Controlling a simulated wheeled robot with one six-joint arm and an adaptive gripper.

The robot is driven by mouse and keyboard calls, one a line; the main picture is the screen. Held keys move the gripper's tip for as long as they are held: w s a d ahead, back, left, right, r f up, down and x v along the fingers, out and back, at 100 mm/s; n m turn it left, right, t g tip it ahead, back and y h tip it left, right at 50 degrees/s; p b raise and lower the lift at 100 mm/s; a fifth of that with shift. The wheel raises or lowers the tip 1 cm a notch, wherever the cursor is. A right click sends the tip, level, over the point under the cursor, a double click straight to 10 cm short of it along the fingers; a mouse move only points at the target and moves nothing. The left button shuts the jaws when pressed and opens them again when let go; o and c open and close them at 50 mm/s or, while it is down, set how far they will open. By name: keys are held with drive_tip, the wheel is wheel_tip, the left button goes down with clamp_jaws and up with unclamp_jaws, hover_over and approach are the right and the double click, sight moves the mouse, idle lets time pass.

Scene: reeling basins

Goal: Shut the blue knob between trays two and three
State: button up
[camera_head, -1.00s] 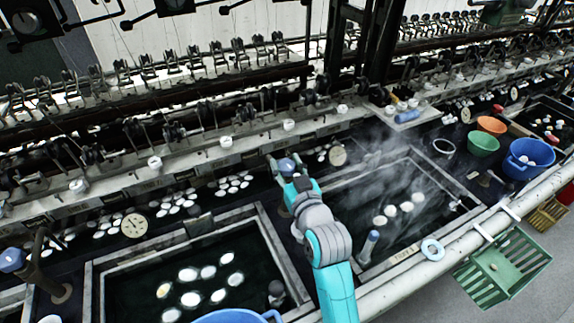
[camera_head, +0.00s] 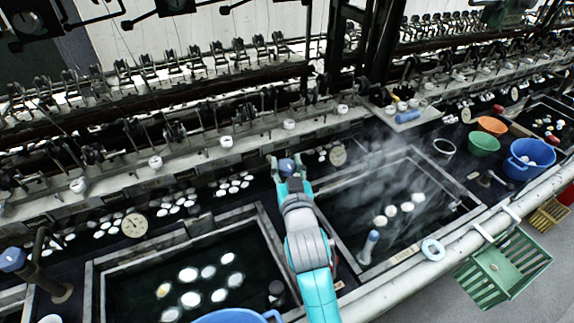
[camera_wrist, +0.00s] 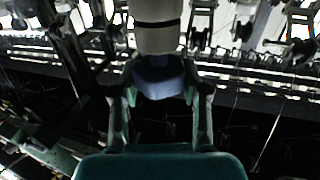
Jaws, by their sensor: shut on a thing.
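The blue knob (camera_head: 287,166) stands between two dark basins, at the far end of the strip that divides them. My gripper (camera_head: 286,162) is shut on it, one finger on each side. In the wrist view the blue knob (camera_wrist: 158,78) sits between the two fingertips of my gripper (camera_wrist: 160,88), with a pale cylindrical part above it. The left basin (camera_head: 268,222) holds several white cocoons. The right basin (camera_head: 323,222) steams and holds several pale cocoons. The knob's stem is mostly hidden behind my gripper.
Another blue knob (camera_head: 12,259) stands on a pipe at far left. A blue-topped cylinder (camera_head: 370,243) stands in the right basin's near corner. A blue bowl (camera_head: 232,316) sits at the front. A green crate (camera_head: 503,268) hangs outside the rail.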

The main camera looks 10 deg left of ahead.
drive_tip(key=o, duration=1.2)
drive_tip(key=shift+c, duration=0.2)
drive_tip(key=v, duration=1.2)
